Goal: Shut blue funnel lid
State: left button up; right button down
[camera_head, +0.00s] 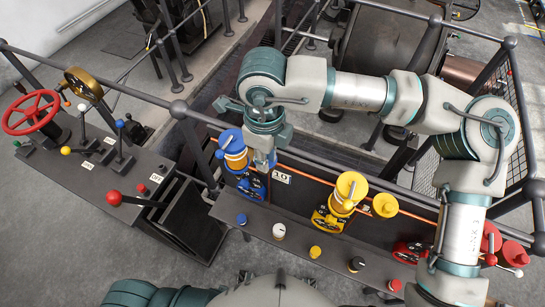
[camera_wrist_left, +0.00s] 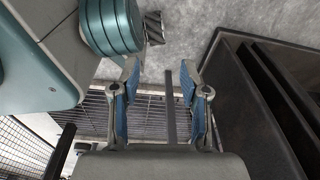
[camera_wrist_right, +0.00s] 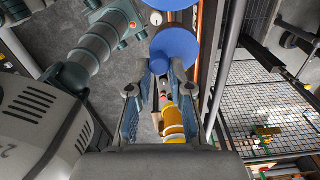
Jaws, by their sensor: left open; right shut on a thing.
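The blue funnel (camera_head: 231,139) stands on the left part of the panel, above a yellow-orange collar (camera_head: 236,160) and a blue dial (camera_head: 252,189). My right gripper (camera_head: 263,160) is beside it, on its right. In the right wrist view, a large blue disc (camera_wrist_right: 175,48) lies just past the fingertips of my right gripper (camera_wrist_right: 158,75), and a second blue disc (camera_wrist_right: 168,4) shows at the top edge. My right gripper is shut on a blue part of the funnel lid; the contact is largely hidden. My left gripper (camera_wrist_left: 160,85) is open and empty, seen only in its wrist view.
A yellow funnel (camera_head: 350,186) and a red one (camera_head: 513,252) stand further right on the panel. A ledge with several knobs (camera_head: 278,231) runs in front. A console with a red wheel (camera_head: 32,112) and levers is at left. A rail (camera_head: 180,110) runs behind.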

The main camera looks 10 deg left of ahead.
jog(key=shift+w+a+r+m, duration=0.1)
jog(key=shift+m, duration=0.55)
jog(key=shift+w+a+m, duration=0.1)
jog(key=shift+m, duration=0.55)
pick_arm(q)
jog(key=shift+w+d+r+b, duration=0.3)
jog(key=shift+w+r, duration=0.2)
jog(key=shift+w, duration=0.3)
jog(key=shift+w, duration=0.1)
pick_arm(e)
jog(key=shift+a, duration=0.2)
pick_arm(q)
jog(key=shift+r, duration=0.1)
